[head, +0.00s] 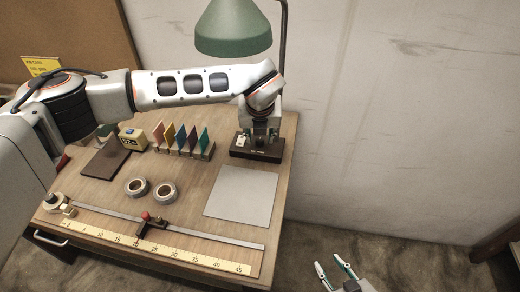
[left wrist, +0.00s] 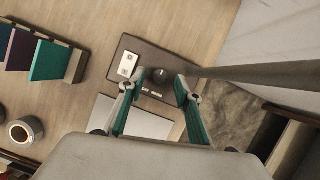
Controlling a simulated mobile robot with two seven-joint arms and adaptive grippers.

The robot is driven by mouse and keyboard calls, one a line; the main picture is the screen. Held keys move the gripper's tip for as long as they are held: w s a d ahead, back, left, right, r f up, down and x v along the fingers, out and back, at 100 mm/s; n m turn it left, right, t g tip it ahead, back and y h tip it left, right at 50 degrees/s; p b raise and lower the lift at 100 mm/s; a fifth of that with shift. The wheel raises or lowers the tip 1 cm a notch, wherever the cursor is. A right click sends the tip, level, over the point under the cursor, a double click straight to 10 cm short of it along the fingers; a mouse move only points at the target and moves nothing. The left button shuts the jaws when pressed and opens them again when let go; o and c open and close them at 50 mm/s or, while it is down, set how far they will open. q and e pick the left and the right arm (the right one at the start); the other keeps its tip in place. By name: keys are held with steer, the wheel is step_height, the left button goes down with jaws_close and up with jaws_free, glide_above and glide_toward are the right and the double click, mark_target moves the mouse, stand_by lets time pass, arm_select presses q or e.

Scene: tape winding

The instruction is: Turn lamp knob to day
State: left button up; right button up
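The desk lamp has a green shade (head: 233,30) at the top of the head view and a dark base (head: 243,153) at the back right of the table. In the left wrist view the base (left wrist: 126,88) carries a round black knob (left wrist: 160,75) with small light labels below it; they are too small to read. My left gripper (head: 260,138) is right over the base, fingers pointing down. In the left wrist view my left gripper (left wrist: 156,88) is open, its fingertips apart on either side of the knob. My right gripper (head: 332,272) is open and empty, off the table at lower right.
The lamp pole (left wrist: 255,72) stands close to my left gripper. Colored cards (head: 181,137) stand in a rack to its left. Two tape rolls (head: 165,193), a grey sheet (head: 242,193) and a long ruler (head: 160,245) lie on the table.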

mark_target(260, 154)
arm_select(q)
steer(key=v, duration=0.2)
steer(key=s+v, duration=0.1)
steer(key=v, duration=0.1)
steer(key=shift+s, duration=0.1)
steer(key=s, duration=1.1)
steer(key=shift+d, duration=0.1)
